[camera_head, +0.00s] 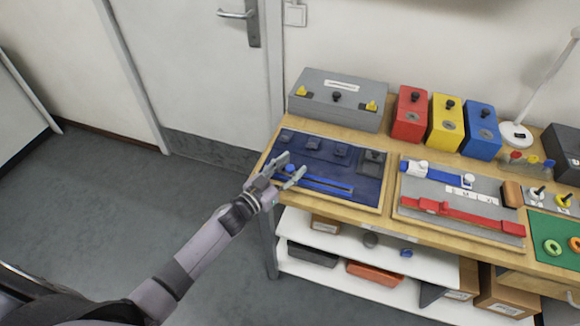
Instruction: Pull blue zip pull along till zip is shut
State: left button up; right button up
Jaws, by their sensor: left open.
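A dark blue panel (337,152) in a wooden frame lies on the left part of the workbench. A bright blue zip strip (325,185) runs along its front part. A small blue piece, which looks like the zip pull (290,168), shows at the strip's left end, between or just behind my left gripper's fingers. My left gripper (288,170) is open over the left end of the strip. I cannot tell whether its fingers touch the pull. They hide part of the strip. My right gripper is not in view.
Several dark patches sit along the panel's back. A grey case (338,101) and red (409,116), yellow (446,122) and blue (481,130) boxes stand behind. A grey board (460,202) with blue and red straps lies to the right. The floor (100,200) at left is clear.

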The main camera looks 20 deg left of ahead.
pick_arm(q)
jog(key=shift+c, duration=0.5)
grip_shut()
dwell(0.3)
